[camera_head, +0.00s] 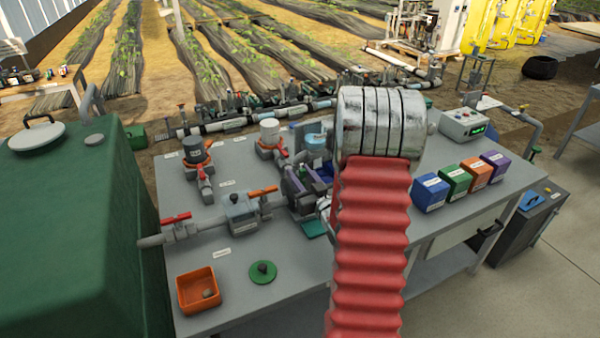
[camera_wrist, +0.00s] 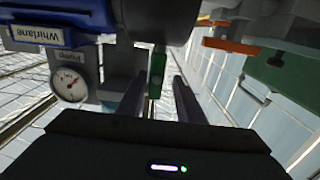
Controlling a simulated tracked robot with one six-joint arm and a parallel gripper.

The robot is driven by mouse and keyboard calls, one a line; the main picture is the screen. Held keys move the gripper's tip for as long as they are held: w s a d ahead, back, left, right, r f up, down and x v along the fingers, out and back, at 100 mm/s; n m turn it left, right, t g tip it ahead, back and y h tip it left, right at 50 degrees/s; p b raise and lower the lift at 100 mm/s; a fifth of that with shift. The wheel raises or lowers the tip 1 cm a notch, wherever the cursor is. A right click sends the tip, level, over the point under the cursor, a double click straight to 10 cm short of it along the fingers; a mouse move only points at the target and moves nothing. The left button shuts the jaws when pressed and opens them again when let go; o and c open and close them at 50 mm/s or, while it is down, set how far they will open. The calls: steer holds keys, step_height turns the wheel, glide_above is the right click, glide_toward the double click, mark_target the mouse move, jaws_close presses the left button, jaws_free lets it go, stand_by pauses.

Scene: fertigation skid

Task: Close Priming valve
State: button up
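My gripper (camera_wrist: 158,98) shows in the wrist view with two dark fingers apart. A small green part (camera_wrist: 157,72), perhaps a valve handle, stands upright between and just beyond the fingertips; I cannot tell whether they touch it. No readable label names the priming valve. An orange lever (camera_wrist: 232,46) lies at the upper right of the wrist view. In the head view, an orange lever (camera_head: 263,191) and a red lever (camera_head: 176,217) sit on the grey pipe line. Another red lever (camera_head: 196,171) stands behind them.
In the head view, a green tank (camera_head: 60,220) stands left, an orange tray (camera_head: 198,280) in front, and colored boxes (camera_head: 454,180) right.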

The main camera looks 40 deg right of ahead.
steer(key=shift+s+d, duration=0.15)
steer(key=shift+d, duration=0.1)
steer(key=shift+c, duration=0.5)
jaws_close()
steer(key=shift+m, duration=0.4)
steer(key=m, duration=0.3)
steer(key=d+m, duration=0.1)
steer(key=m, duration=0.2)
steer(key=shift+s+f, duration=0.15)
steer(key=m, duration=0.5)
steer(key=shift+s+d+f, duration=0.1)
steer(key=shift+d+f, duration=0.1)
steer(key=shift+f, duration=0.05)
steer(key=m, duration=0.3)
steer(key=f+m, duration=0.1)
steer(key=m, duration=0.2)
steer(key=shift+s+d, duration=0.1)
steer(key=shift+d, duration=0.05)
steer(key=shift+m, duration=0.4)
